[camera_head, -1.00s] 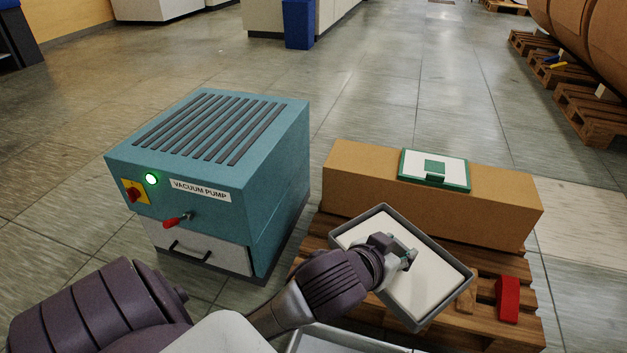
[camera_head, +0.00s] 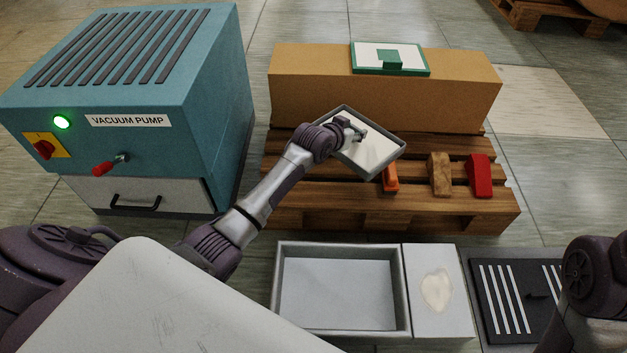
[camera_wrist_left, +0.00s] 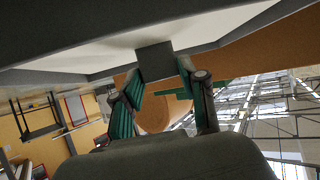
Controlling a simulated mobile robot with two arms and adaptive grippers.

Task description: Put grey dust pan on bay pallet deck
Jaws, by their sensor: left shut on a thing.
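The grey dust pan (camera_head: 390,161), a shallow tray with a grey rim and pale inside, is held tilted over the wooden bay pallet deck (camera_head: 300,202). My left gripper (camera_head: 357,134) is shut on it at its upper side. In the left wrist view the pan (camera_wrist_left: 230,30) fills the top, and the green-padded fingers of my left gripper (camera_wrist_left: 160,95) close near a grey block on the pan. I cannot tell whether the pan touches the pallet or box. My right gripper is not in view; part of my right arm shows at bottom right.
A cardboard box (camera_head: 400,98) with a green-edged panel (camera_head: 365,58) stands on the pallet's back. An orange wedge (camera_head: 391,180), wooden block (camera_head: 440,175) and red wedge (camera_head: 480,177) stand on the deck. A vacuum pump (camera_head: 215,110) is left; a grey tray (camera_head: 340,295) lies in front.

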